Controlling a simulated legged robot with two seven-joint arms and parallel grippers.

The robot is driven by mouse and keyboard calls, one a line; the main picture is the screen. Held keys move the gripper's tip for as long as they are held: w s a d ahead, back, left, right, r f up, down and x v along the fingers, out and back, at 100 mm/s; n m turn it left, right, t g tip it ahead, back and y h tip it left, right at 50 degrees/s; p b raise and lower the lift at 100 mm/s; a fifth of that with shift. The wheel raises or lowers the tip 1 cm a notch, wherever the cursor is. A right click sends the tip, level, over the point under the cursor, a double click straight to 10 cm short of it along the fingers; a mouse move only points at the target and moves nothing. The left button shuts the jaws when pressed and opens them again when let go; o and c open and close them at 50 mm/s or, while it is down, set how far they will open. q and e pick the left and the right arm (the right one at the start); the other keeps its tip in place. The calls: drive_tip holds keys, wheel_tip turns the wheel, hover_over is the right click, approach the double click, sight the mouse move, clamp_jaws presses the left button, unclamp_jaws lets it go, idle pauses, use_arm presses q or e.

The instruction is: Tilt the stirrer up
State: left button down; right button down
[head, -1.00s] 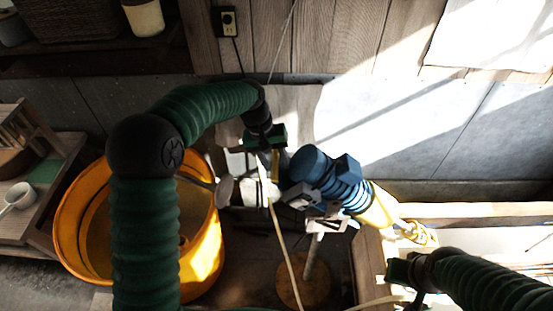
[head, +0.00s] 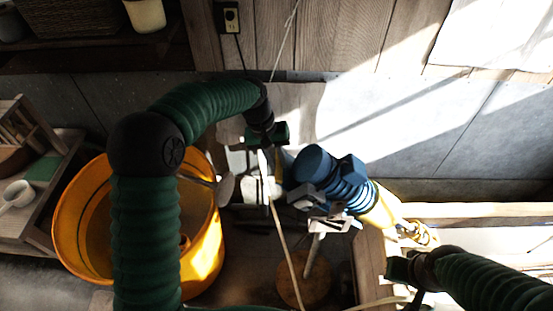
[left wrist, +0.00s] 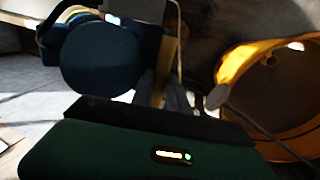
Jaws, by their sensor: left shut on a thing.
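The stirrer has a blue ribbed motor (head: 345,188) and a yellow section that slants down to the right in the head view. The motor's dark blue round end (left wrist: 100,58) fills the upper left of the left wrist view. My left gripper (head: 268,160) is shut beside the motor's left end, apparently on a bar of the stirrer; the grip itself is partly hidden. The green gripper body (left wrist: 150,150) crosses the bottom of the left wrist view. My right gripper (head: 403,278) is at the lower right, away from the stirrer; its fingers are unclear.
An orange tub (head: 207,250) stands left of the stirrer, behind my left arm. A thin cord (head: 284,235) hangs past my left gripper. A round wooden piece (head: 291,293) lies below the motor. A wooden shelf (head: 62,165) is at far left.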

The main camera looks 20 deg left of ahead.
use_arm(q)
drive_tip(key=shift+s+d+f, duration=0.1)
drive_tip(key=shift+s+f, duration=0.05)
drive_tip(key=shift+s, duration=0.05)
idle(0.4)
